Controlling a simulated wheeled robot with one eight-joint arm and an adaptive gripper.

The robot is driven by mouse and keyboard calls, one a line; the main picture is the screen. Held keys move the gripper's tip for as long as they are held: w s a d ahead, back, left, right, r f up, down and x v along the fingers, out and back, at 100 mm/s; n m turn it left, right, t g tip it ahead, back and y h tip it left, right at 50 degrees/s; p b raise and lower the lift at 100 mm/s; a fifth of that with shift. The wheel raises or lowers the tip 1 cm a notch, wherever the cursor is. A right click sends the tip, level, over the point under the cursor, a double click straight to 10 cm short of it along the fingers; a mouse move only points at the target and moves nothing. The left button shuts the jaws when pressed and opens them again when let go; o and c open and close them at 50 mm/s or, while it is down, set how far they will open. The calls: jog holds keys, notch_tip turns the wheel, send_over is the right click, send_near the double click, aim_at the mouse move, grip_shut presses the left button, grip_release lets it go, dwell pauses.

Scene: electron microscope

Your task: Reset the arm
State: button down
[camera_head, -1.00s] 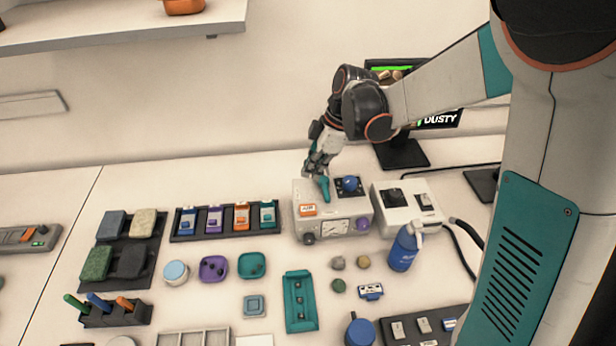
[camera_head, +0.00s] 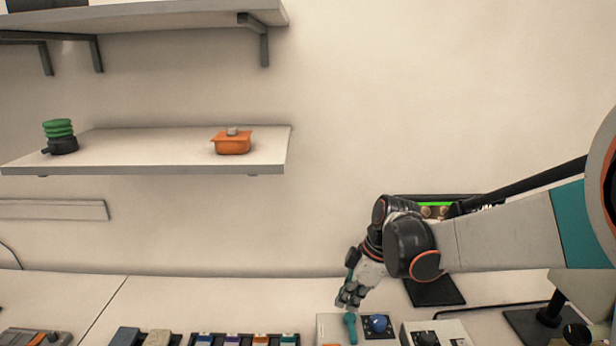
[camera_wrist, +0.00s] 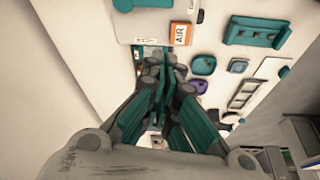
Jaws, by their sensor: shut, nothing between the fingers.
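My gripper (camera_head: 350,297) is at the end of my arm, which reaches in from the right in the head view. It points down just above the white control box (camera_head: 328,328) at the bottom of the picture. A teal lever or finger part (camera_head: 351,327) shows right below it; I cannot tell whether they touch. In the wrist view my gripper's teal and grey fingers (camera_wrist: 160,75) are closed together with nothing between them. The box with its orange AIR label (camera_wrist: 181,34) lies beyond the fingertips there.
A blue knob (camera_head: 377,323) sits on the box. A monitor stand (camera_head: 434,291) is behind my forearm. A shelf (camera_head: 180,150) holds an orange container (camera_head: 232,143) and a green-topped item (camera_head: 58,136). In the wrist view a teal tray (camera_wrist: 255,32) and several small items lie beyond the box.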

jog(key=s+d+r+m+t+h, duration=0.1)
jog(key=s+d+r+m+t, duration=0.2)
jog(key=s+m, duration=0.4)
jog(key=s+d+r+m+t+h, duration=0.2)
jog(key=s+d+r+m, duration=0.3)
jog(key=s+m, duration=0.3)
jog(key=s+d+t, duration=0.1)
jog(key=s, duration=0.3)
jog(key=shift+s+d+r+m, duration=0.3)
jog(key=shift+s+d+r, duration=0.1)
dwell(1.2)
